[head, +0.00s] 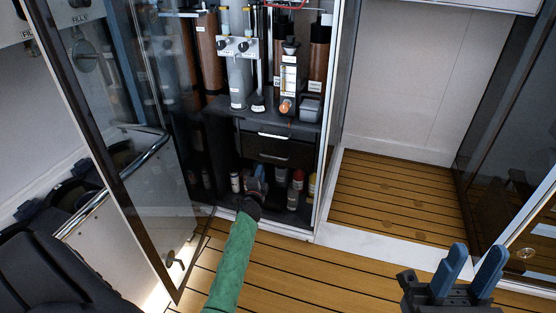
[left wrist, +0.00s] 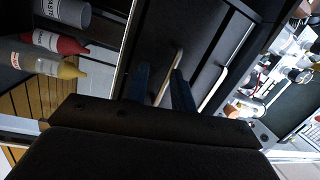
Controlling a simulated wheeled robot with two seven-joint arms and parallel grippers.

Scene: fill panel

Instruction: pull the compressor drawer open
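Two dark drawers sit under the black counter inside the open cabinet. The upper drawer has a pale handle (head: 272,136); the lower drawer's handle (head: 272,156) is below it. Both fronts look shut; I see no label telling which is the compressor drawer. My left gripper (head: 256,176) is low in front of the drawers. In the left wrist view its blue fingers (left wrist: 160,88) are apart, with the lower handle (left wrist: 178,60) showing between them; contact cannot be told. The upper handle (left wrist: 213,90) lies to their right. My right gripper (head: 470,268) is open and empty, at lower right.
Several bottles (head: 297,190) stand on the cabinet floor below the drawers, beside my left gripper; red and yellow-capped ones show in the left wrist view (left wrist: 55,65). A glass door (head: 140,150) stands open at left. Apparatus (head: 289,80) crowds the counter. The wooden floor (head: 395,195) is clear.

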